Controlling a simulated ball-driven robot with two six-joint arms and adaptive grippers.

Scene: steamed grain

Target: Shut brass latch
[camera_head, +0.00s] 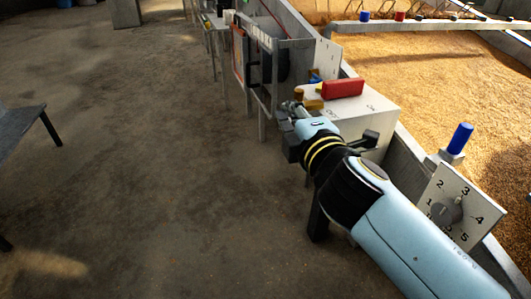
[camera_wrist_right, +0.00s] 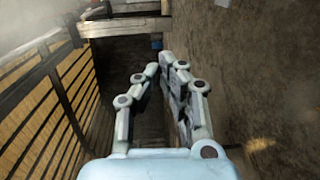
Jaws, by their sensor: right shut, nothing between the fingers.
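My right gripper (camera_head: 290,107) is at the left side of a white box, its tips near the small brass-yellow pieces there. In the right wrist view its fingers (camera_wrist_right: 160,66) bend inward with their tips close together and nothing held between them. A yellow piece (camera_head: 314,104) and a brownish-orange knob (camera_head: 298,94) sit by the box's upper left corner. I cannot tell whether either is the brass latch, or how the latch stands. My left gripper is not in view.
The white box (camera_head: 368,104) carries a red block (camera_head: 342,88). A framed cabinet (camera_head: 270,62) stands behind. A numbered dial (camera_head: 447,212) and a blue peg (camera_head: 460,137) stand at right by the grain bed (camera_head: 440,80). The floor at left is open, with a dark bench (camera_head: 25,130).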

